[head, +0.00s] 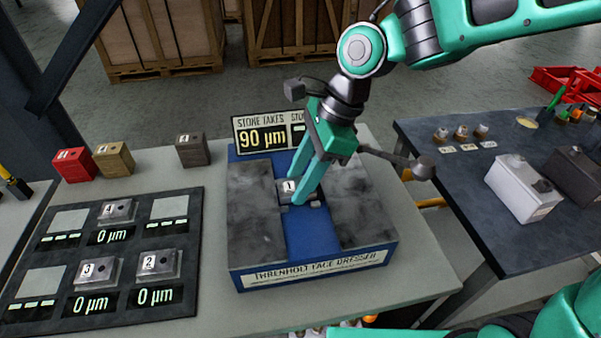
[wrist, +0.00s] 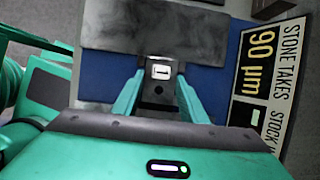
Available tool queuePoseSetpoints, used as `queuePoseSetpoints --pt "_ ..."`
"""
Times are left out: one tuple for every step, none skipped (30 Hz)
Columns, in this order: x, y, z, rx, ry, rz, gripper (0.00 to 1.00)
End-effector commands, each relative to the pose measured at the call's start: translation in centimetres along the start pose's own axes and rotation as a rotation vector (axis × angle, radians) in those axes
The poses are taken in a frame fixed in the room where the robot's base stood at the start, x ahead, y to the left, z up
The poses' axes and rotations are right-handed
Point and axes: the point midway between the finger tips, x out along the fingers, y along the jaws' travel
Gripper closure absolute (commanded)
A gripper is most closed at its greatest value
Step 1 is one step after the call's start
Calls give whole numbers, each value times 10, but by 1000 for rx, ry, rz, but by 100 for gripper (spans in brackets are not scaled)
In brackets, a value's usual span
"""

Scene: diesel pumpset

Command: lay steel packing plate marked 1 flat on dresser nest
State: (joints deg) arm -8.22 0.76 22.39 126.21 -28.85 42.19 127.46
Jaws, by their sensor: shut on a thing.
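The steel packing plate marked 1 (head: 289,187) is a small grey block with a white label, at the middle of the blue channel of the face dresser (head: 315,262). The dresser nest lies between two dark grey stone blocks (head: 343,205). My gripper (head: 300,188) points down into the nest with its teal fingers shut on plate 1. In the wrist view plate 1 (wrist: 160,86) sits between the two fingertips, label facing the camera. The plate looks about level; whether it touches the nest floor I cannot tell.
A sign reading 90 µm (head: 262,137) stands behind the dresser. To the left, a dark board (head: 65,262) holds plates marked 2 (head: 158,264), 3 (head: 97,271) and 4 (head: 117,211). Red, tan and dark blocks (head: 193,150) stand behind it. A second table (head: 480,215) is at right.

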Motion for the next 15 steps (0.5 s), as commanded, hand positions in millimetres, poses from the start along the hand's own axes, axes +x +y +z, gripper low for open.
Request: queuePoseSetpoints --pt "1 0 0 -1 0 0 97" --pt "2 0 0 -1 0 0 97" --pt "3 0 -1 -1 0 0 97" --pt "3 0 -1 0 0 0 97" --pt "4 0 -2 0 0 -1 97" --pt "5 0 -2 0 0 -1 97" --pt "5 0 -2 0 0 -1 59" --pt "5 0 -2 0 0 -1 52" --pt "5 0 -2 0 0 -1 42" --pt "5 0 -2 0 0 -1 39" --pt "5 0 -2 0 0 -1 39" --pt "5 0 -2 0 0 -1 39" --pt "5 0 -2 0 0 -1 39" --pt "5 0 -2 0 0 -1 39" --pt "5 0 -2 0 0 -1 39"
